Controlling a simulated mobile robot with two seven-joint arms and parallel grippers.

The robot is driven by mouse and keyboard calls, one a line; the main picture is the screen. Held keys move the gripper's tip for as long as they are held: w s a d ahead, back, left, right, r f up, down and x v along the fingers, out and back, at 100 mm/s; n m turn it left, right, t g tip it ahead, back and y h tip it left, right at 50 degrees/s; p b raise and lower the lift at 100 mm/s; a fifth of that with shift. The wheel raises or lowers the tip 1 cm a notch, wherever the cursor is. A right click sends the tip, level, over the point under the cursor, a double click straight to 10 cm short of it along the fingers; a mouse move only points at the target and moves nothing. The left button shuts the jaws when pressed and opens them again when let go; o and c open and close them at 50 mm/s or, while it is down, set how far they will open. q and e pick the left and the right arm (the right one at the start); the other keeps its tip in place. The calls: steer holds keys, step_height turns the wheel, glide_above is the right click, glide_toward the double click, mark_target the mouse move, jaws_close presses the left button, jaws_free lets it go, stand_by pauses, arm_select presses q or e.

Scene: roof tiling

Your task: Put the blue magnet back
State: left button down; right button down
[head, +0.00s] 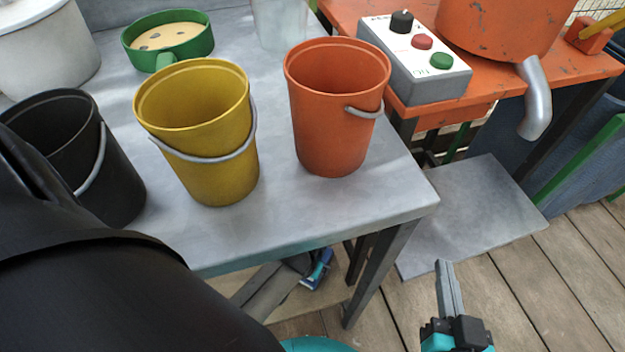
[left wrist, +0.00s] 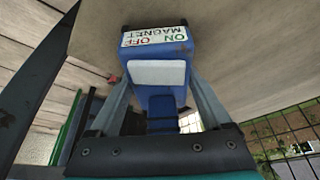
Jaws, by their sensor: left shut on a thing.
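The blue magnet (left wrist: 155,103) has a white label reading ON, OFF and MAGNET, and a pale panel. In the left wrist view it sits between the two grey fingers of my left gripper (left wrist: 160,92), which is shut on it. In the head view the magnet (head: 319,269) shows in part below the front edge of the grey table, at the tip of the left gripper (head: 298,264). My dark arm hides much of that area. My right gripper (head: 449,290) is over the wooden floor at the lower right, its fingers together and empty.
The grey table (head: 285,205) carries a black bucket (head: 110,180), a yellow bucket (head: 210,130), an orange bucket (head: 335,120) and a green pan (head: 190,45). A control box (head: 430,80) stands on an orange bench (head: 560,65). Table legs stand close to the left gripper.

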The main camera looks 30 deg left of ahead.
arm_select(q)
steer(key=shift+w, duration=0.1)
steer(key=shift+f, duration=0.15)
jaws_free()
steer(key=shift+f, duration=0.1)
